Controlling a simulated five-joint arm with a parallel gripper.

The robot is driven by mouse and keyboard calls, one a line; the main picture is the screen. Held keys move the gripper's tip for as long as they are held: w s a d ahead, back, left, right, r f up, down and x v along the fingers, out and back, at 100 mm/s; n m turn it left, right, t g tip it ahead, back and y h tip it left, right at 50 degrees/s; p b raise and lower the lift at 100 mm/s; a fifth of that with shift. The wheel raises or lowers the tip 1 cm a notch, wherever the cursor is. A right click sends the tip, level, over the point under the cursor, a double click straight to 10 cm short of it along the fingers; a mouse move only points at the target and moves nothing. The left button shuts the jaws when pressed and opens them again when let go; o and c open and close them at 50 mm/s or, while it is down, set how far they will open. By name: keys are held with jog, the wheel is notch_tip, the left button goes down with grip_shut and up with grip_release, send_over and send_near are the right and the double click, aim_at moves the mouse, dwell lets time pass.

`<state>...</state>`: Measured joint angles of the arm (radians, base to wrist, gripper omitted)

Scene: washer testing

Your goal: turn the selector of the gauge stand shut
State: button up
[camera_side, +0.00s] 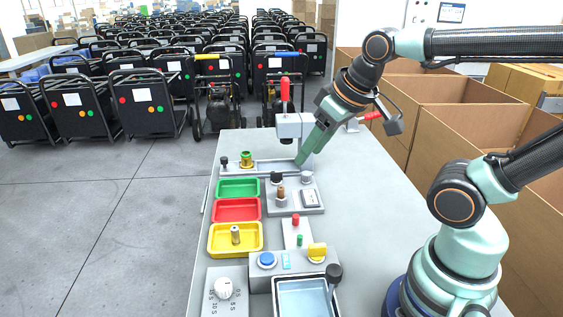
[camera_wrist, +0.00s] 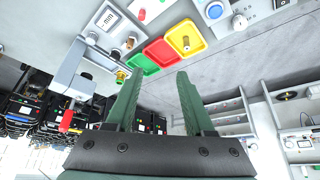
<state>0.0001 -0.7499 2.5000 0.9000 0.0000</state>
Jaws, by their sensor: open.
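I cannot tell for certain which fixture is the gauge stand. A grey block (camera_side: 311,211) on the bench carries a brass post (camera_side: 281,196), a small display (camera_side: 310,198) and two knobs, one dark (camera_side: 276,178) and one grey (camera_side: 306,177). The display also shows at upper left in the wrist view (camera_wrist: 108,19). My gripper (camera_side: 300,162) is open and empty, angled down beside a white press-like column, behind the block. Its two green fingers stand apart in the wrist view (camera_wrist: 157,78).
The white column (camera_side: 290,126) with a red handle (camera_side: 285,90) stands close to my gripper. Green (camera_side: 238,196), red (camera_side: 237,218) and yellow (camera_side: 216,247) trays line the left. A dial (camera_side: 223,287) sits at front left. The bench's right half is mostly clear.

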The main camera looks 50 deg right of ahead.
jog(key=shift+c, duration=0.5)
